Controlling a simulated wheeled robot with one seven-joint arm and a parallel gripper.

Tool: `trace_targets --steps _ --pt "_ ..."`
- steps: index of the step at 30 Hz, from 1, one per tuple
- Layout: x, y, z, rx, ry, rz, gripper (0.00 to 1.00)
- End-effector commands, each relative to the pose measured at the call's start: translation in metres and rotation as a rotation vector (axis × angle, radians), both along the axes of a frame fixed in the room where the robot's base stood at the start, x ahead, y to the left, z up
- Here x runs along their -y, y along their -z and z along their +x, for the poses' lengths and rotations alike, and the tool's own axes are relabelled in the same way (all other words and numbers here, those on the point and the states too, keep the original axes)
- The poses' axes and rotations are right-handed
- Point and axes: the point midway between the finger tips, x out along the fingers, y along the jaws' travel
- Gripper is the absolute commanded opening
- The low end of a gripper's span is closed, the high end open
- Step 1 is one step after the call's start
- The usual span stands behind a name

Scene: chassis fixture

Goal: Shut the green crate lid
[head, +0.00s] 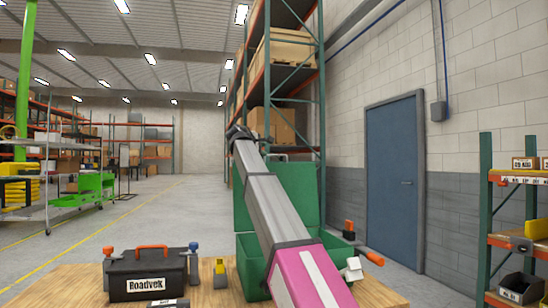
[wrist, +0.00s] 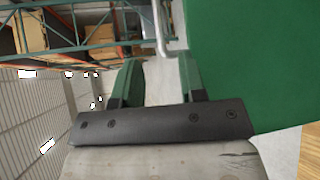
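The green crate (head: 251,266) stands on the wooden table, partly hidden behind my arm. Its green lid (head: 300,190) is raised, standing roughly upright at the back of the crate. In the wrist view a large flat green surface, which looks like the lid (wrist: 250,60), fills the upper right beside my gripper. My gripper (wrist: 160,65) shows two green fingers spread apart with nothing between them. In the head view the dark far end of my arm, with the gripper (head: 238,132), is above the lid's upper left. Whether it touches the lid is unclear.
A black toolbox (head: 147,273) with an orange handle stands left of the crate on the table (head: 60,285). A yellow item (head: 220,273) sits between them. Orange-handled and white items (head: 352,268) are at the crate's right. Tall racking (head: 322,100) rises behind.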

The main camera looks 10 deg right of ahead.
Motion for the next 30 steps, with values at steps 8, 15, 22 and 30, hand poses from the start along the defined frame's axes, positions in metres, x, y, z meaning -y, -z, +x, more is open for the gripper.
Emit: trace_targets --steps 8,15,22,30 --pt "0.012 0.002 0.014 0.003 0.004 -0.007 0.38" --pt "0.034 0.012 0.044 0.002 0.003 -0.005 0.38" --pt "0.057 0.022 0.073 0.002 0.003 -0.005 0.38" --pt "0.065 0.026 0.083 0.001 0.002 -0.005 0.38"
